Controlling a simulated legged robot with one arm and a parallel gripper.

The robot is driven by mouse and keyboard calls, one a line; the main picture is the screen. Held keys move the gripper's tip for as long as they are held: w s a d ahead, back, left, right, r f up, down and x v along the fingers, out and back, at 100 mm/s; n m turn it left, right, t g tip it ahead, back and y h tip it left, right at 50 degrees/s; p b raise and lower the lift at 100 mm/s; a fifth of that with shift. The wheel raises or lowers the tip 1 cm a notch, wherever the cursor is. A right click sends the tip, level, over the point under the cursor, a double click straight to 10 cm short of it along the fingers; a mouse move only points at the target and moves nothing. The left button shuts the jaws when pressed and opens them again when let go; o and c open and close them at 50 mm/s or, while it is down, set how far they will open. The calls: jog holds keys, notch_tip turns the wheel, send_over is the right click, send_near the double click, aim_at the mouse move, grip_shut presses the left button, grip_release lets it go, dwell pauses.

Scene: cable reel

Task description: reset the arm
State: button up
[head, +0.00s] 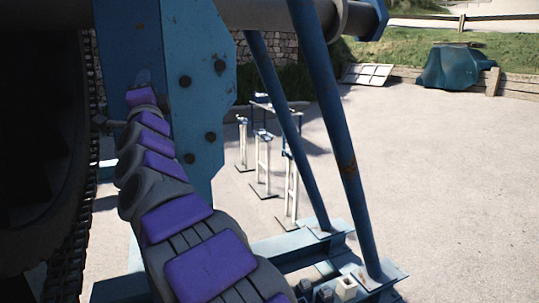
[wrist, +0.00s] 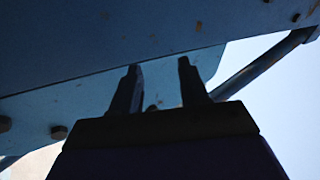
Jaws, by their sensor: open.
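My arm, with purple and dark grey links, reaches up and away from the bottom of the head view. Its gripper end lies close in front of the blue steel plate (head: 205,110) of the cable reel stand. In the wrist view my gripper (wrist: 160,85) shows as two dark fingers standing apart with nothing between them. The underside of the blue plate (wrist: 60,100) fills much of the wrist view beyond the fingertips. Whether the fingers touch it I cannot tell.
A large dark reel wheel (head: 35,130) with a chain rim stands close on the left. Two slanted blue struts (head: 345,160) rise from a blue base frame (head: 300,245). White and blue stands (head: 265,160) are behind. Open pale ground (head: 440,180) lies to the right.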

jog(key=s+d+f+n+g+h+b, duration=0.1)
jog(key=s+d+f+n+g, duration=0.25)
jog(key=d+f, duration=0.5)
jog(key=s+d+f+n+g+h+b, duration=0.1)
jog(key=s+d+f+n+g, duration=0.15)
jog(key=d+f+g, duration=0.6)
jog(key=s+d+f+n+h, duration=0.1)
jog(key=s+d+f+n, duration=0.3)
jog(key=f, duration=0.8)
jog(key=s+d+f+g+h+b, duration=0.1)
jog(key=s+d+f+g, duration=0.3)
jog(key=s+d+f, duration=0.3)
jog(key=s+d+f+n+g+h, duration=0.1)
jog(key=s+d+f+g, duration=0.3)
jog(key=s, duration=1.4)
jog(key=s+d+f+n+g+h+b, duration=0.1)
jog(key=s+d+f+g, duration=0.3)
jog(key=s+d+f, duration=0.6)
jog(key=s+f+h, duration=0.1)
jog(key=s, duration=0.1)
jog(key=shift+s+d+f+h+b, duration=0.15)
jog(key=shift+s+h+b, duration=0.15)
jog(key=shift+s, duration=0.1)
